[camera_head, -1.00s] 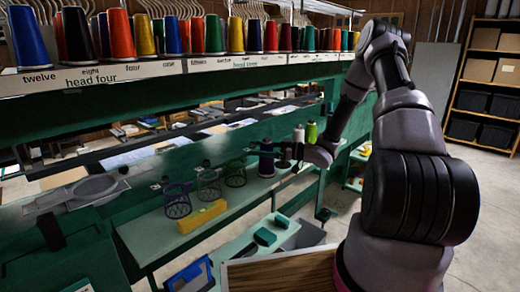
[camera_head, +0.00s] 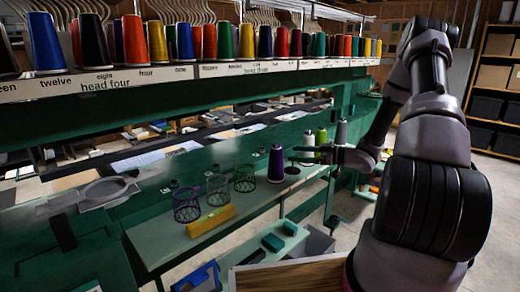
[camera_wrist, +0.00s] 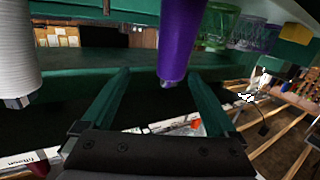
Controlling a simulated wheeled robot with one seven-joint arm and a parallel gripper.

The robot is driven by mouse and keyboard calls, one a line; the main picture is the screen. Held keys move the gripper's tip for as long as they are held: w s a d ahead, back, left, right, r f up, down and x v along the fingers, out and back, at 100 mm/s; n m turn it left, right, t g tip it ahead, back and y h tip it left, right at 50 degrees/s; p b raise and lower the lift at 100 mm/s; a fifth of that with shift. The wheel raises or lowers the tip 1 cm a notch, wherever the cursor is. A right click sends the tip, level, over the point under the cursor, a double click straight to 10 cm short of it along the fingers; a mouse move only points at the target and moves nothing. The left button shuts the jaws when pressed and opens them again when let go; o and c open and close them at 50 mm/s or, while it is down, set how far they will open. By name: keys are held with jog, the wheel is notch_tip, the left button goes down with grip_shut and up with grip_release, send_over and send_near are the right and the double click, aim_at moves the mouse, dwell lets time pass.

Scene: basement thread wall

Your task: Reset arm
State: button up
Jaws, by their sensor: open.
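My gripper (camera_head: 303,154) is open and empty. It is just right of a purple thread cone (camera_head: 276,163), which stands upright on the green shelf. In the wrist view my two green fingers (camera_wrist: 158,74) are spread apart. The purple cone (camera_wrist: 180,40) shows beyond their tips, with a gap between them and it. My arm reaches in from the right of the head view, bent at the elbow.
Wire baskets (camera_head: 217,189) and a yellow block (camera_head: 211,220) are on the shelf to the left. A long row of cones lines the rack above. Open floor lies at the right.

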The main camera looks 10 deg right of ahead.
jog(key=w+d+r+m+t+h, duration=0.2)
jog(key=w+r+h, duration=0.1)
jog(key=r+h, duration=0.25)
jog(key=w+d+r+m+t+h, duration=0.1)
jog(key=w+d+r+m+h, duration=0.25)
jog(key=r, duration=0.25)
jog(key=s+d+r+m+h, duration=0.3)
jog(key=s+r+m+h, duration=0.3)
jog(key=r, duration=0.6)
jog(key=s+a+r+m+g, duration=0.1)
jog(key=s+a+m, duration=0.1)
jog(key=s, duration=0.7)
jog(key=s+a+r+m+g+y, duration=0.1)
jog(key=s+a, duration=0.4)
jog(key=s, duration=0.5)
jog(key=s+a+r+m+g+y, duration=0.1)
jog(key=s+a+r+m+g, duration=0.1)
jog(key=s, duration=0.7)
jog(key=shift+s+a+r+m, duration=0.4)
jog(key=shift+a+r, duration=0.15)
jog(key=shift+a, duration=0.25)
